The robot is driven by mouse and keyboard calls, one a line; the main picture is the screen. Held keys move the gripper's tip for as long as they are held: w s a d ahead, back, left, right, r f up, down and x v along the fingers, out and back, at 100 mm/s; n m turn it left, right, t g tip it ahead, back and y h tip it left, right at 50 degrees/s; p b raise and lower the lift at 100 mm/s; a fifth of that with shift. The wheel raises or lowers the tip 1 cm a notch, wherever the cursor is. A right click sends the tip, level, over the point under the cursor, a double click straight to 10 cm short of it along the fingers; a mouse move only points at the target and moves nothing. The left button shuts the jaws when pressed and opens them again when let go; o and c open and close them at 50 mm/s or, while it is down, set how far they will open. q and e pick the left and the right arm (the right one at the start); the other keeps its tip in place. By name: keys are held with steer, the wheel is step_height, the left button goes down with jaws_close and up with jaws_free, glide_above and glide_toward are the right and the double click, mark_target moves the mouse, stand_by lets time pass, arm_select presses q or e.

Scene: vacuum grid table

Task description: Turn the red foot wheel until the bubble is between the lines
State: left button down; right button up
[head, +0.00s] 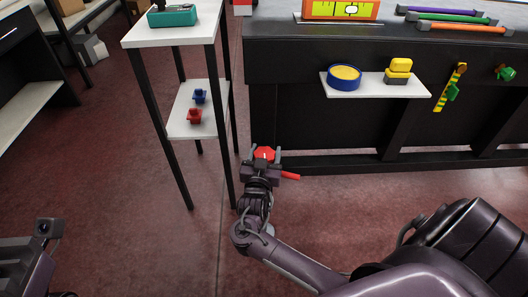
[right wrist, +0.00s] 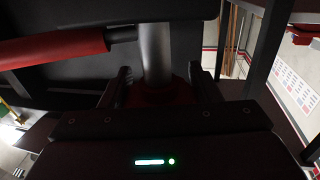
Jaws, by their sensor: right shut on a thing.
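The red foot wheel (head: 264,153) is low at the table's left front corner. My right gripper (head: 264,157) is shut on it, with one finger on each side. In the right wrist view the wheel (right wrist: 160,95) shows dark red between the fingers, below a grey post (right wrist: 157,52). The yellow and orange level (head: 318,9) stands on the tabletop at the upper edge of the head view. Its pale bubble (head: 351,10) appears near the middle of the vial; the lines are too small to judge exactly. Only part of my left arm shows at lower left; its fingers are not visible.
A red bar (head: 290,176) sticks out beside the wheel; it also shows in the right wrist view (right wrist: 50,48). A white shelf stand (head: 175,35) is close on the left. A small shelf (head: 385,88) juts from the table front. Floor in front is clear.

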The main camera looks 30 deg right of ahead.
steer(key=m+g+h, duration=0.1)
steer(key=m+g+h+b, duration=0.1)
steer(key=g, duration=0.1)
steer(key=shift+s+d+f+m+h, duration=0.1)
steer(key=shift+s+m+h, duration=0.05)
steer(key=shift+m+h, duration=0.2)
steer(key=shift+m+g+h+b, duration=0.25)
steer(key=shift+g+b, duration=0.05)
steer(key=shift+g, duration=0.2)
steer(key=o, duration=1)
steer(key=shift+d, duration=0.1)
steer(key=shift+s, duration=0.1)
